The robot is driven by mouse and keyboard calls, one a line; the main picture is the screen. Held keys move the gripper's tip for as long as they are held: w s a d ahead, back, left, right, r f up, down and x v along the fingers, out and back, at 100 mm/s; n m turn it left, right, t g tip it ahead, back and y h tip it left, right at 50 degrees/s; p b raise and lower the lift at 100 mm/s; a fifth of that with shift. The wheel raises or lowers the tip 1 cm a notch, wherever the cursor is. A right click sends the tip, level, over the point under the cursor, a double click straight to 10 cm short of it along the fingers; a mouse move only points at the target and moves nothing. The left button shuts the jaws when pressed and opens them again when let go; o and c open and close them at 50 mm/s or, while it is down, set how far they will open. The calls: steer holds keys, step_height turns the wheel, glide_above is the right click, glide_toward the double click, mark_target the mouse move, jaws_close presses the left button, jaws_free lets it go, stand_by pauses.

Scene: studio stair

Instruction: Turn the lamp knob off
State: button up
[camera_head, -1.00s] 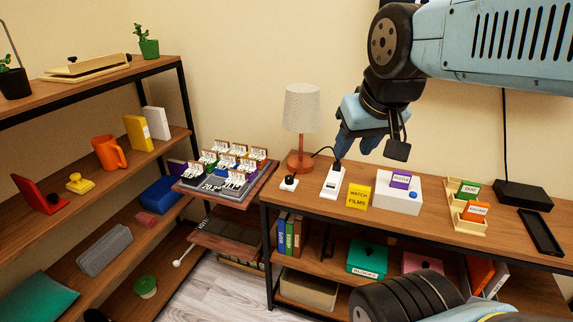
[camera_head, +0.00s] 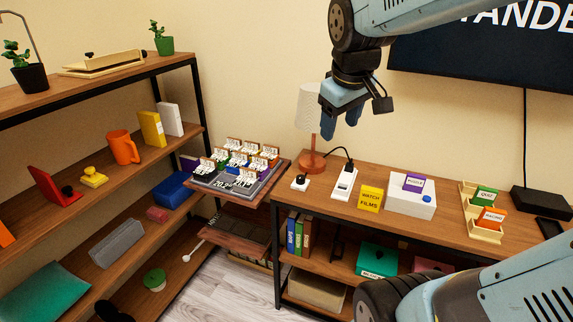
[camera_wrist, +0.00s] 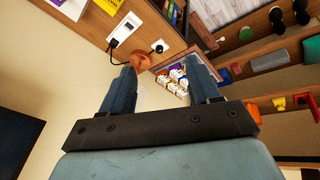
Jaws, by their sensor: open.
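The lamp has a pale shade (camera_head: 308,115) and a round reddish-brown base (camera_head: 311,163). It stands at the left end of the wooden shelf top, and my gripper partly hides its shade in the head view. A small white box with a black knob (camera_head: 300,182) sits just in front of the base. The knob also shows in the wrist view (camera_wrist: 159,46), close to the lamp base (camera_wrist: 141,61). My gripper (camera_head: 340,127) is open and empty, raised beside the shade. In the wrist view its fingers (camera_wrist: 160,66) are spread apart, touching nothing I can see.
A white power strip (camera_head: 344,183) with a black plug and cable is right of the knob. A yellow sign (camera_head: 370,198) and white box (camera_head: 411,203) stand further right. A tray of small cards (camera_head: 238,167) lies left. A dark screen (camera_head: 487,55) hangs on the wall.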

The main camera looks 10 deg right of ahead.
steer(key=w+f+n+g, duration=0.1)
steer(key=w+f+n, duration=0.25)
steer(key=w, duration=0.45)
steer(key=w+f+n+g, duration=0.1)
steer(key=w+f+n, duration=0.25)
steer(key=w, duration=0.45)
steer(key=n+g+y, duration=0.1)
steer(key=n+g, duration=0.1)
steer(key=n, duration=0.6)
glide_toward(301, 177)
step_height(301, 177, down, 9)
steer(key=shift+w+r, duration=0.1)
steer(key=shift+w, duration=0.05)
